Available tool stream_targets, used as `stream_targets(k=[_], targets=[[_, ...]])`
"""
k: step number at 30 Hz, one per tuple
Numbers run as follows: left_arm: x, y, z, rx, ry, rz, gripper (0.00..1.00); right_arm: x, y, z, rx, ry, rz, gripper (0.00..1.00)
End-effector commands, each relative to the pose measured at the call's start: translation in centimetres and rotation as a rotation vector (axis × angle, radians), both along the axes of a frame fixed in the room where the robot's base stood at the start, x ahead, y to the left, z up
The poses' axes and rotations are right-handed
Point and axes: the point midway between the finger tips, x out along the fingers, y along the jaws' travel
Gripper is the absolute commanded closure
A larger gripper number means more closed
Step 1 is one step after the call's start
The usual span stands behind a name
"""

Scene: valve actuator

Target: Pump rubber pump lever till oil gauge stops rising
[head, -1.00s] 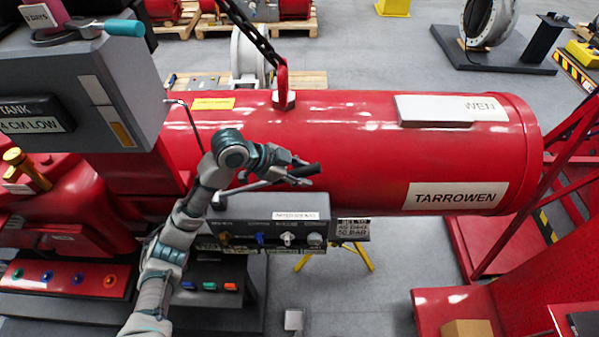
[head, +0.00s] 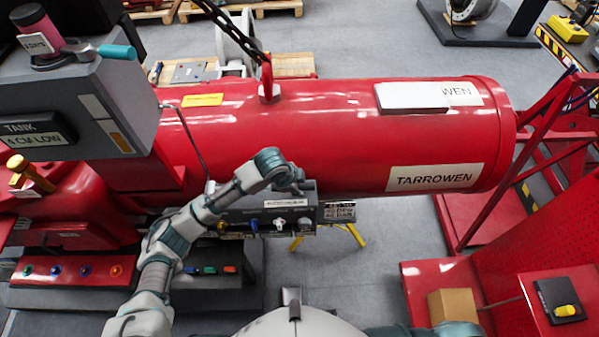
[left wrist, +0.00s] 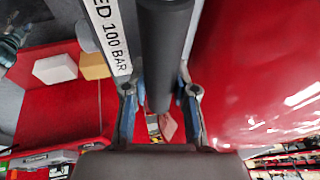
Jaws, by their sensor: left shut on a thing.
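The handle is hidden behind the gripper in the head view. I cannot tell whether this strip is the oil gauge. My right gripper does not show clearly.
The red cylinder (head: 340,140) lies behind my left gripper, with a chain (head: 245,33) at its top. Coloured knobs (head: 280,223) line the block's front. A red stand (head: 490,280) with a cardboard box (head: 453,309) is at the right.

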Motion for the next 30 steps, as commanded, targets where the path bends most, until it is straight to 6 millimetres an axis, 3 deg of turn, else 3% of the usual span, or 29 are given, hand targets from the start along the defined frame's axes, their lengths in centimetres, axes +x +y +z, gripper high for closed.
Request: stream_targets(k=[8, 9, 11, 23, 30], targets=[[0.2, 0.8, -0.4, 0.015, 0.003, 0.010, 1.00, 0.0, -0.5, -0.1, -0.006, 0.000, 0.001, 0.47], [0.2, 0.8, -0.4, 0.015, 0.003, 0.010, 0.64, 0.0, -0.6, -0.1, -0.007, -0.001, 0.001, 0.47], [0.2, 0.7, -0.4, 0.013, 0.002, 0.008, 0.48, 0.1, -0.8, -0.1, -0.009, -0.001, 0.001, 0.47], [0.0, -0.1, 0.5, 0.011, -0.001, 0.003, 0.47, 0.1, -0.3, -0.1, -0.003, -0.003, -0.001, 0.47], [-1.0, 1.6, 4.7, 0.010, -0.004, 0.004, 0.47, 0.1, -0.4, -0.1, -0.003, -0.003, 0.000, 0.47]])
